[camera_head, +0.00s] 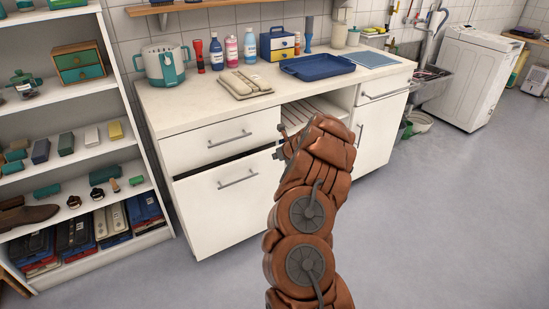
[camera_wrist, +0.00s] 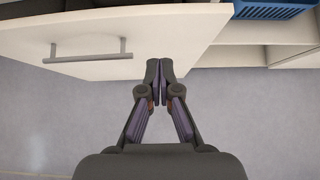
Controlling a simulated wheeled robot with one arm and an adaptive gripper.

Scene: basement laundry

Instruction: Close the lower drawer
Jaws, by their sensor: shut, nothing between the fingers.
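The lower drawer (camera_head: 218,205) is a white front with a grey bar handle, under the upper drawer (camera_head: 205,146) of the white cabinet. It stands out from the cabinet, with a dark gap above its front. In the wrist view the lower drawer front (camera_wrist: 135,35) fills the upper left, its handle left of the fingers. My gripper (camera_wrist: 166,68) is shut and empty, its tips by the right part of the drawer front; I cannot tell whether they touch. In the head view my arm hides most of the gripper, and only small dark parts show near the cabinet's open middle section.
The countertop holds a blue tray (camera_head: 318,67), bottles and a teal-and-white pot (camera_head: 165,65). A white shelf unit (camera_head: 85,87) stands close on the left. A blue basket (camera_wrist: 270,9) shows beside the drawer. Floor in front (camera_head: 440,220) is clear.

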